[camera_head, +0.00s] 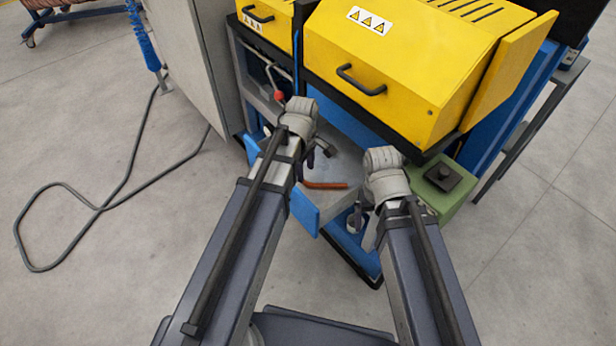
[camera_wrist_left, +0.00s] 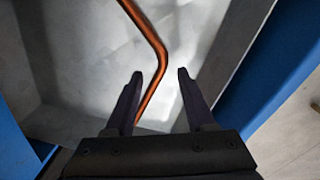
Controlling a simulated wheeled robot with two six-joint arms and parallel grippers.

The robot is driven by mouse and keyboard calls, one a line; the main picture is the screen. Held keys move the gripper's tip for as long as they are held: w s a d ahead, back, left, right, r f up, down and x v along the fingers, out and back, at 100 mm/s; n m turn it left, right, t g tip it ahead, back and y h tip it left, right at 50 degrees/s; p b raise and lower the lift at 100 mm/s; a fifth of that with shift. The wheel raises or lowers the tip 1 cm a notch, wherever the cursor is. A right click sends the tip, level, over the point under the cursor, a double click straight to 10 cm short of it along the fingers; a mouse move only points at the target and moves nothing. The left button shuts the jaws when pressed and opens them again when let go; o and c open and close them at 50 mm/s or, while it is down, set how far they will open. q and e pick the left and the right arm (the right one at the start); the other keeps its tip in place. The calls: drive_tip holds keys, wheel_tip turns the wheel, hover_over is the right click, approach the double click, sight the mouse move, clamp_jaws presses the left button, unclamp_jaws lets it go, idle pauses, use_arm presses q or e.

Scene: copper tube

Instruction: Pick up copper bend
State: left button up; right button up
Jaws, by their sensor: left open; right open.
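The copper bend (camera_head: 326,186) is a thin orange-brown bent tube. It lies in a grey metal tray (camera_head: 341,168) at the front of the machine. In the left wrist view the bend (camera_wrist_left: 154,50) runs from the top edge down to the left finger, where its lower end passes between the fingers or beneath them. My left gripper (camera_wrist_left: 158,75) is open, with the tube not clamped. In the head view my left gripper (camera_head: 308,165) is just left of the bend, partly hidden by its arm. My right gripper (camera_head: 360,222) is open and empty, to the right of the bend.
Yellow machine covers (camera_head: 400,60) with black handles stand behind the tray. A blue panel (camera_head: 304,210) edges the tray. A grey hose (camera_head: 100,205) lies on open floor at left.

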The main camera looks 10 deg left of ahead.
sight(306, 180)
use_arm(q)
wheel_tip(306, 180, down, 4)
drive_tip(key=b, duration=0.3)
drive_tip(key=shift+w+f, duration=0.15)
clamp_jaws()
idle(0.4)
